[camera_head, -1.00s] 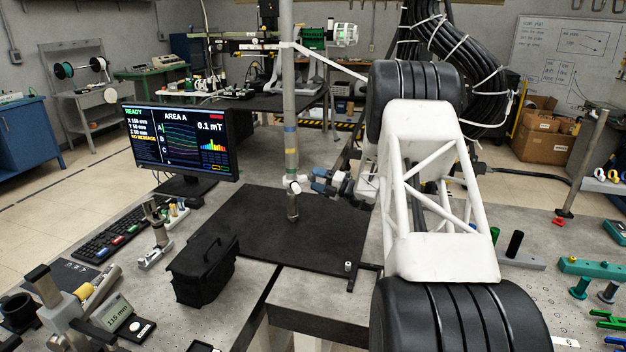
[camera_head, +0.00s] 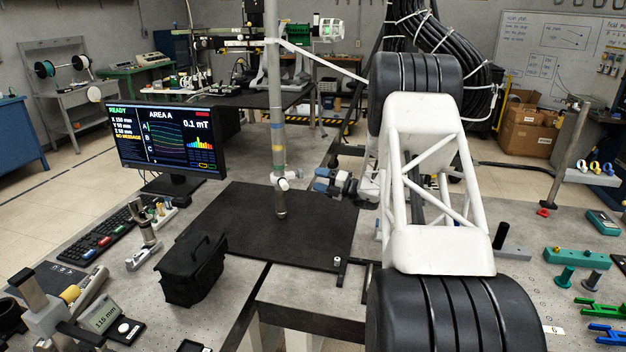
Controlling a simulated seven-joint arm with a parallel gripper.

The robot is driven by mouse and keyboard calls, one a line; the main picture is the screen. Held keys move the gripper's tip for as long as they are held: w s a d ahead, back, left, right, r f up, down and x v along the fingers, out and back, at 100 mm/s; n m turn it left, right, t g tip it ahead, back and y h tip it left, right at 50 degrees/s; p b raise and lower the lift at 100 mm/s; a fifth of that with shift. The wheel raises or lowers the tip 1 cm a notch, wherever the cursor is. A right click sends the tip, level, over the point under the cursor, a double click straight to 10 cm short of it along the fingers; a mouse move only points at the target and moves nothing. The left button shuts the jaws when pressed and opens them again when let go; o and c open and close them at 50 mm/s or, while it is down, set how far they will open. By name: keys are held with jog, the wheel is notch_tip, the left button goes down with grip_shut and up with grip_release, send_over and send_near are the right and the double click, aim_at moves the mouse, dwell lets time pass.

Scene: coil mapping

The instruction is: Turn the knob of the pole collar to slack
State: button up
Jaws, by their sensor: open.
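The grey vertical pole (camera_head: 276,100) stands left of my arm, with coloured bands around it. The pole collar (camera_head: 281,183) is a small whitish fitting low on the pole, above its dark lower end. A pale knob seems to stick out from the collar, but it is too small to tell which way it is turned. My gripper (camera_head: 318,181), with blue fingers, is just right of the collar and points left at it. It is open and appears empty, with a small gap to the collar.
A dark mat (camera_head: 235,225) lies below the pole. A black bag (camera_head: 192,270) stands at its front left and a monitor (camera_head: 170,140) behind left. A small post (camera_head: 339,266) stands near the mat's front edge. Stands and fixtures (camera_head: 575,257) occupy the right bench.

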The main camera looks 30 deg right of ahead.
aim_at(300, 174)
jog(key=shift+w+a+r+m+g+h, duration=0.2)
jog(key=shift+r+m+g+h, duration=0.4)
jog(key=shift+m, duration=0.4)
jog(key=shift+w+a+r+m+g+h, duration=0.15)
jog(key=shift+r+m+g+h, duration=0.25)
jog(key=shift+m+h, duration=0.45)
jog(key=shift+w+a+r+m+g+h, duration=0.1)
jog(key=shift+a+r+m+g+h, duration=0.3)
jog(key=shift+m, duration=0.75)
jog(key=shift+w, duration=0.1)
jog(key=x, duration=0.7)
jog(key=shift+w, duration=0.2)
jog(key=shift+f, duration=0.1)
jog(key=c, duration=0.9)
